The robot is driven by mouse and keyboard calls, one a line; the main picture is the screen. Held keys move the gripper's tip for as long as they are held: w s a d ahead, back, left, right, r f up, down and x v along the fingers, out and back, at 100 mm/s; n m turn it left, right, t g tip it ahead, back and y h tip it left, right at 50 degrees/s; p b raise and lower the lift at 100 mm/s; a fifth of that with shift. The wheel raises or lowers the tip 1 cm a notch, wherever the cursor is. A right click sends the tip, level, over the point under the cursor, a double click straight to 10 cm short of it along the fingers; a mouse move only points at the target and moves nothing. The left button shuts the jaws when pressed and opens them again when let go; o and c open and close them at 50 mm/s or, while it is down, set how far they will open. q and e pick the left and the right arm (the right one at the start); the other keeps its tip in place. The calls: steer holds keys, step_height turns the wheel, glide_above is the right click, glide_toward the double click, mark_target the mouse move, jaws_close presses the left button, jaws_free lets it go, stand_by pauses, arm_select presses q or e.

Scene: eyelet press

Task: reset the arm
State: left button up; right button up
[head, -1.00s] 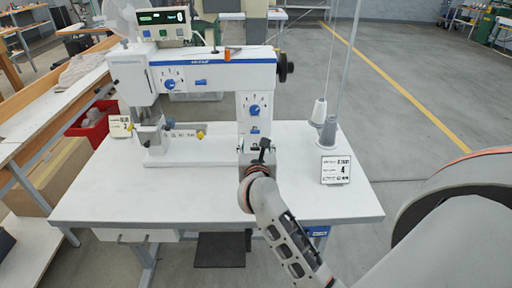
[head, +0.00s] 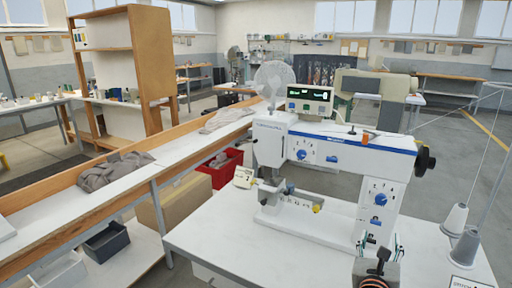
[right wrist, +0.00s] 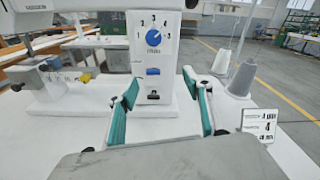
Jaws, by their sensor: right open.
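The eyelet press (head: 345,150), a white machine with blue labels and dials, stands on a white table (head: 240,240). The machine's column (right wrist: 152,55) with a blue dial stands just beyond the fingers. My left gripper is not in view.
Thread cones (head: 455,220) on a stand are right of the machine. A placard with a 4 (right wrist: 258,122) stands on the table near the right finger. A long wooden-edged bench (head: 60,215), a red bin (head: 222,170) and a grey bin (head: 106,240) are to the left.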

steer(key=s+a+f+n+t+y, duration=0.2)
steer(key=s+a+f+n+y, duration=0.35)
steer(key=n, duration=0.85)
steer(key=s+a+f+n+t+y, duration=0.25)
steer(key=a+n+y, duration=0.5)
steer(key=n, duration=0.75)
steer(key=s+a+f+n+g, duration=0.2)
steer(key=s+f+n+g, duration=0.2)
steer(key=s+f+n, duration=0.3)
steer(key=s+a+f+n+g, duration=0.2)
steer(key=s+f+n+g, duration=0.2)
steer(key=f, duration=1)
steer(key=s+n, duration=0.3)
steer(key=n, duration=0.1)
steer(key=shift+s+f+h, duration=0.3)
steer(key=shift+f+h, duration=0.05)
steer(key=shift+h, duration=0.05)
